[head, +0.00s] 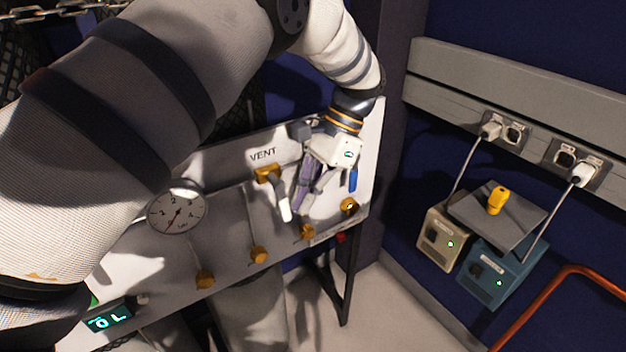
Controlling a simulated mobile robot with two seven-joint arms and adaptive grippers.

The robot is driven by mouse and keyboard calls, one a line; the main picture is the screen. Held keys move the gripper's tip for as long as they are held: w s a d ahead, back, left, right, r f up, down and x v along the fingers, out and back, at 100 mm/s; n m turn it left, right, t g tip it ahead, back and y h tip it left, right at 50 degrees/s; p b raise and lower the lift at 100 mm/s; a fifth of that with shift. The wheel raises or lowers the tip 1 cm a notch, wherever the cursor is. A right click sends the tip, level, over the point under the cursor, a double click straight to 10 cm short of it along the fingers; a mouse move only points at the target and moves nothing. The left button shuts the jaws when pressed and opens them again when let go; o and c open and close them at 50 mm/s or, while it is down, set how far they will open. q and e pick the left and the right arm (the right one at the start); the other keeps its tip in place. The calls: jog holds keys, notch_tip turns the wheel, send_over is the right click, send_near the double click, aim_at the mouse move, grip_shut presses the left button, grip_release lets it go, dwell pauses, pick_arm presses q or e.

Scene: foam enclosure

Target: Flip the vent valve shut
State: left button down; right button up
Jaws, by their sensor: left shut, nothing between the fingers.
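The panel (232,213) carries the printed word VENT. Just below the word is a brass valve body (267,173), with a pale lever (283,203) slanting down and slightly right from it. My left gripper (300,208) reaches down over the panel's right part, just right of the lever. Its fingers are shut with nothing between them. I cannot tell whether they touch the lever. The gripper hides part of the panel behind it. My right gripper is out of view.
A round gauge (177,212) sits left of the valve. Several brass fittings line the panel's lower edge, and a blue handle (353,180) is right of my gripper. A small shelf (515,218) with a yellow object (497,200) stands right, near power boxes and cords.

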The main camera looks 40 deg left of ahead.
pick_arm(q)
jog(key=shift+s+f, duration=0.1)
dwell(0.5)
jog(key=w+d+r+t+h, duration=0.15)
jog(key=w+r+t, duration=0.3)
jog(key=r, duration=0.75)
jog(key=s+f+p, duration=0.1)
jog(key=s+f, duration=0.1)
jog(key=f, duration=0.3)
jog(key=s+a+f+p, duration=0.1)
jog(key=s+f, duration=0.1)
jog(key=f, duration=0.3)
jog(key=shift+s+a+f+g+p, duration=0.25)
jog(key=shift+a+g+p, duration=0.05)
jog(key=shift+g+p, duration=0.1)
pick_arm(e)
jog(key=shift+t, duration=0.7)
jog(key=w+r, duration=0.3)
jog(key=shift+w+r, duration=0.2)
